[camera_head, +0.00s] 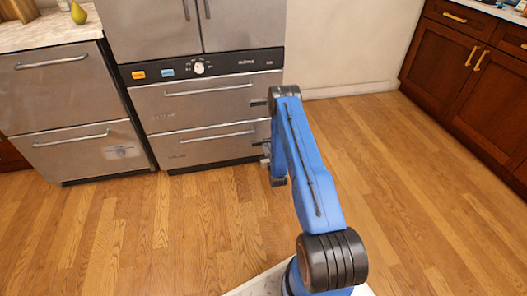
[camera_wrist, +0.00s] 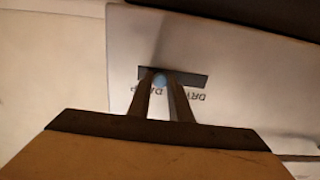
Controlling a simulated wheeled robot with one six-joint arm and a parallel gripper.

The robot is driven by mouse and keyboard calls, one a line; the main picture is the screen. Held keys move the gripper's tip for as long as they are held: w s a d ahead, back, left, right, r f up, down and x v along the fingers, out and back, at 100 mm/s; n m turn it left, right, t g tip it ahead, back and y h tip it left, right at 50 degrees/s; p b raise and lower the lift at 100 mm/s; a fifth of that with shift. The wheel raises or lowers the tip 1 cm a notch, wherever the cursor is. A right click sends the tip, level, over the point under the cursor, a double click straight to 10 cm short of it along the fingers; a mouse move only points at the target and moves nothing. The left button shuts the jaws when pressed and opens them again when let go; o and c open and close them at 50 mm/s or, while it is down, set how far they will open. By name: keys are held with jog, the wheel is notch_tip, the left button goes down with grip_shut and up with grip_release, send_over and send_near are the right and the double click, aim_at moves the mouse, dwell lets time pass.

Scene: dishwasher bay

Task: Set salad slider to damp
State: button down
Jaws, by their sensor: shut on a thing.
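In the wrist view, a light blue slider knob (camera_wrist: 159,80) sits in a short dark slot (camera_wrist: 196,79) on a pale grey metal panel. My gripper (camera_wrist: 160,82) has its two narrow fingers shut on the knob. The knob is left of the slot's middle in this view. Upside-down lettering shows beside the slot: "DRY" at the right, and another word partly hidden by the fingers. In the head view, my gripper (camera_head: 264,154) is at the right edge of the steel drawer unit (camera_head: 205,104); the slider cannot be made out there.
A control strip with a round dial (camera_head: 199,68) and orange and blue labels runs above the drawers. Another steel drawer unit (camera_head: 70,95) stands left. Dark wooden cabinets (camera_head: 465,70) stand at the right. The wooden floor (camera_head: 150,220) between is clear.

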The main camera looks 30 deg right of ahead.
jog(key=shift+s+d, duration=0.2)
jog(key=shift+d, duration=0.6)
jog(key=c, duration=1.7)
grip_release()
jog(key=shift+s+d, duration=0.1)
jog(key=shift+d, duration=0.1)
jog(key=shift+o, duration=0.2)
jog(key=shift+a, duration=0.1)
jog(key=v, duration=1.7)
jog(key=shift+s, duration=0.2)
jog(key=shift+r, duration=0.1)
